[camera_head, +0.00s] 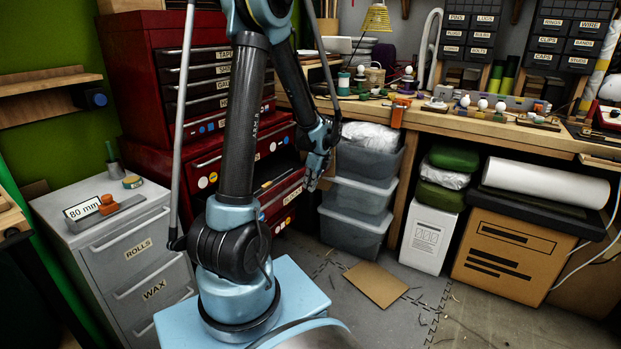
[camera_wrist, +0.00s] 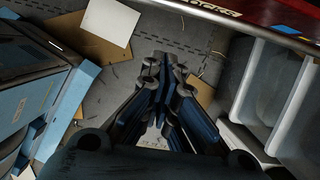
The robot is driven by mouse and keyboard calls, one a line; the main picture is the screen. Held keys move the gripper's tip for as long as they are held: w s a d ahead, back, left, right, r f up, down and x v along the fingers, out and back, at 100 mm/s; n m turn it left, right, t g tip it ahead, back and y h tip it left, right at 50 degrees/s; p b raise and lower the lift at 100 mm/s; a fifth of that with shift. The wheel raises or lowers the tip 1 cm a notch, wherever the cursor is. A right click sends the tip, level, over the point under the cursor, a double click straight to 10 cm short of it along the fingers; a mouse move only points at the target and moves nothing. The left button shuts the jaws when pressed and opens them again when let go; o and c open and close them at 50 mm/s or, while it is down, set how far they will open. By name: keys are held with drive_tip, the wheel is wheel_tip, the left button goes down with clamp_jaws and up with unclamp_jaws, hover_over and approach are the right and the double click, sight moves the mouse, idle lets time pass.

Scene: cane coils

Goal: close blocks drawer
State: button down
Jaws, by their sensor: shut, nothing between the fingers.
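The blocks drawer (camera_head: 292,197) is in the lower part of the red cabinet in the head view. It stands pulled out, with a dark open inside and some thin items in it; my arm hides its left part. Its front edge and handle bar (camera_wrist: 240,18) cross the top right of the wrist view. My gripper (camera_head: 311,184) hangs fingers down just right of the drawer's front end, apart from it as far as I can tell. In the wrist view my gripper (camera_wrist: 165,68) is shut and empty, with floor beyond its fingertips.
Stacked grey plastic bins (camera_head: 354,228) stand close right of the drawer, under the workbench (camera_head: 480,122). A cardboard box (camera_head: 508,262) and a white box (camera_head: 428,238) stand further right. A flat cardboard piece (camera_head: 375,285) lies on the floor. A grey cabinet (camera_head: 135,255) stands at the left.

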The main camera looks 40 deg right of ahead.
drive_tip(key=shift+w+a+f, duration=0.25)
drive_tip(key=shift+w+a, duration=0.05)
drive_tip(key=shift+w, duration=0.35)
drive_tip(key=shift+w+a+f, duration=0.25)
drive_tip(key=shift+w, duration=0.4)
drive_tip(key=shift+w+a+f, duration=0.25)
drive_tip(key=shift+w+a, duration=0.05)
drive_tip(key=shift+w, duration=0.35)
